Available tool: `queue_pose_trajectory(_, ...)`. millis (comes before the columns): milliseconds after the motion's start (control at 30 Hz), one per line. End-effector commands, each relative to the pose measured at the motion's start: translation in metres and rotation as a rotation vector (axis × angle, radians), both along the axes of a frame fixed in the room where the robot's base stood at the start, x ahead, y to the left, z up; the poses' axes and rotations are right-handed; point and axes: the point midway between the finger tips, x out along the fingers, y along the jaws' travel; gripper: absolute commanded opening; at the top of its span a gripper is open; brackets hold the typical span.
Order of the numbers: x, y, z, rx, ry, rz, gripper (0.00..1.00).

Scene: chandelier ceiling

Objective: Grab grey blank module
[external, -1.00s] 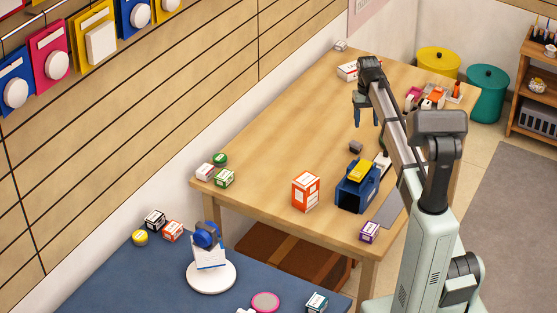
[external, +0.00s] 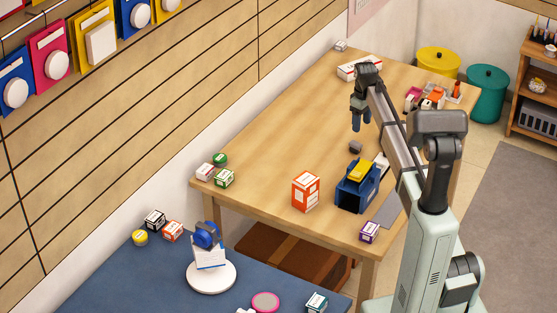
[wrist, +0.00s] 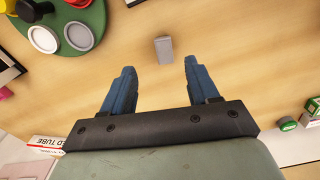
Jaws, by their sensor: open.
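The grey blank module (external: 355,146) is a small dark grey block lying on the wooden table (external: 290,120). My gripper (external: 357,122) hangs above the table over the module's far side. In the wrist view my gripper (wrist: 158,72) has its two blue fingers spread wide, with only bare table between them. The fingers are apart from the module.
A blue box with a yellow top (external: 357,187) and an orange box (external: 305,191) stand nearer on the table. A green round tray (wrist: 85,40) with cups is at the wrist view's upper left. A white-and-red box (wrist: 45,142) lies lower left.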

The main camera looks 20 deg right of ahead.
Motion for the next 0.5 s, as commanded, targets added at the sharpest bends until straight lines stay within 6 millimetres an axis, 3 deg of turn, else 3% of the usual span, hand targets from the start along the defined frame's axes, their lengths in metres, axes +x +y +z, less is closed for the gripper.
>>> queue_pose_trajectory(200, -0.001, 0.0, -0.037, 0.0, 0.003, -0.001, 0.6)
queue_pose_trajectory(500, 0.0, 0.001, -0.055, -0.001, 0.001, -0.002, 0.6)
